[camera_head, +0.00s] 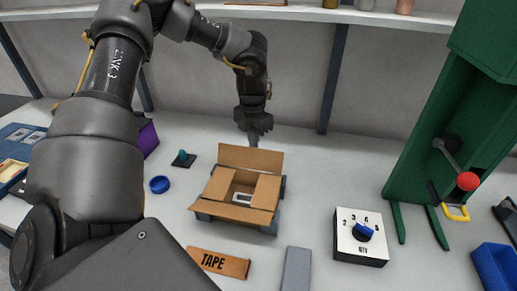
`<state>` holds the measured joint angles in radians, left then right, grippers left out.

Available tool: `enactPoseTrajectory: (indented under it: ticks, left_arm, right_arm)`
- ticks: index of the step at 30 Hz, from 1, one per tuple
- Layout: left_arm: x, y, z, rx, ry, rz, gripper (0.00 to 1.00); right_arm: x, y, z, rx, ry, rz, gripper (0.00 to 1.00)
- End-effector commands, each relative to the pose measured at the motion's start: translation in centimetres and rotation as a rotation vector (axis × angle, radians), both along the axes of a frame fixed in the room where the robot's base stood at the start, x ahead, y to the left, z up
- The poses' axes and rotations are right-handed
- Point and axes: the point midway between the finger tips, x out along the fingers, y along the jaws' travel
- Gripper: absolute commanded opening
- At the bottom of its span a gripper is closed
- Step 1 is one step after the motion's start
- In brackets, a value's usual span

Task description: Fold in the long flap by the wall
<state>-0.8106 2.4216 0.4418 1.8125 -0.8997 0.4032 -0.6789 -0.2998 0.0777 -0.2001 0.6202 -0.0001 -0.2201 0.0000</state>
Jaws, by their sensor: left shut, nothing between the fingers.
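An open cardboard box (229,212) sits on the white table in the middle of the view. Its long flap by the wall (250,158) stands up at the far side. The two short side flaps look folded inward, and the near long flap slopes outward at the front. A small pale item with a dark mark (242,198) shows inside through the gap. My left gripper (254,141) points down just behind the top edge of the far flap, shut and empty. I cannot tell whether it touches the flap. My right gripper does not show.
A dial box (360,236) and a green press with a red-knobbed lever (467,181) stand to the right. A tape strip (218,262) and a grey bar (297,268) lie in front. A blue ring (159,184) lies left of the box. A shelf (330,14) runs overhead.

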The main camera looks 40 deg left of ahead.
Motion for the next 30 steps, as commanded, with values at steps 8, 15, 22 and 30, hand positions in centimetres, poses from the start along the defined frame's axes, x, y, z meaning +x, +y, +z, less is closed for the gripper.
enactPoseTrajectory:
  ticks: [8, 15, 22, 30]
  left_arm:
    - [-0.1, 0.0, -1.4, 0.0, 0.0, 0.0, 0.0]
    - [-0.1, 0.0, -1.3, 0.0, 0.001, 0.0, 0.0]
    - [-0.9, -0.5, -1.4, 0.0, 0.0, -0.001, 0.0]
    - [-2.5, -1.4, -1.3, 0.0, 0.0, -0.001, 0.0]
  right_arm:
    - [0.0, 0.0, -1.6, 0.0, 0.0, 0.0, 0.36]
    - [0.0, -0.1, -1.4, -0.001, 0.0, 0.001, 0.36]
    - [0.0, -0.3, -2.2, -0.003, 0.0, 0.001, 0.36]
    - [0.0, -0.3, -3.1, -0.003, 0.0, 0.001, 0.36]
